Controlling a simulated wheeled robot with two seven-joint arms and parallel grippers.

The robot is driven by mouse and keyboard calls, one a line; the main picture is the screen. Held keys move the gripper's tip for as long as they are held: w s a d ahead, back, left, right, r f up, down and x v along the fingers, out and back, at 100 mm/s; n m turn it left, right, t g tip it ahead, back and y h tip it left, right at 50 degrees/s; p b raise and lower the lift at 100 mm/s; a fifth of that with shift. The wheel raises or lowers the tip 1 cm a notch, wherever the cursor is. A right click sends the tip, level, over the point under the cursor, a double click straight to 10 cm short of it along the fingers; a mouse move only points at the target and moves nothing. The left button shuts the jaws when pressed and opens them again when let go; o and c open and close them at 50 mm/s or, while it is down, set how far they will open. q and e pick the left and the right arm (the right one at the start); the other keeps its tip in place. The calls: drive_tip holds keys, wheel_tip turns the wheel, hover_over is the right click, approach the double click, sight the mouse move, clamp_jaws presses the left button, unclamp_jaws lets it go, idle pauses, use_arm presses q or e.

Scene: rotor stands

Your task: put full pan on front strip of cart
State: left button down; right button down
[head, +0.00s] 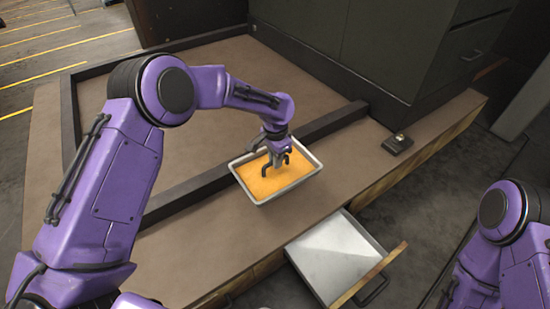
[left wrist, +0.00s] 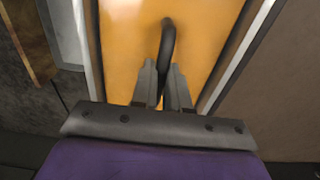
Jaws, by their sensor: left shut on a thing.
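The full pan (head: 292,187) is a shallow metal tray filled with something orange, with a dark curved handle (head: 267,170) rising from its middle. My left gripper (head: 277,160) is above the pan's middle, shut on the handle. In the left wrist view the jaws (left wrist: 163,85) close around the dark handle (left wrist: 168,42), over the orange filling (left wrist: 125,45). The pan overlaps the dark rail and the front strip (head: 215,240) of the cart in the head view. I cannot tell whether it rests there or hangs just above. My right gripper is out of view.
The dark rail (head: 185,200) divides the front strip from the brown deck (head: 130,110) behind. An open drawer (head: 335,255) juts out below the front edge. A small dark box (head: 397,144) sits right of the pan. A dark cabinet (head: 400,45) stands behind.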

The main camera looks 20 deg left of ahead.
sight(275, 172)
use_arm(q)
drive_tip(key=shift+f+b, duration=3.45)
drive_tip(key=shift+b, duration=0.25)
drive_tip(key=shift+f, duration=0.85)
drive_tip(key=shift+f+b, duration=0.3)
drive_tip(key=shift+f, duration=1.9)
drive_tip(key=c, duration=1.1)
unclamp_jaws()
drive_tip(key=shift+o, duration=0.2)
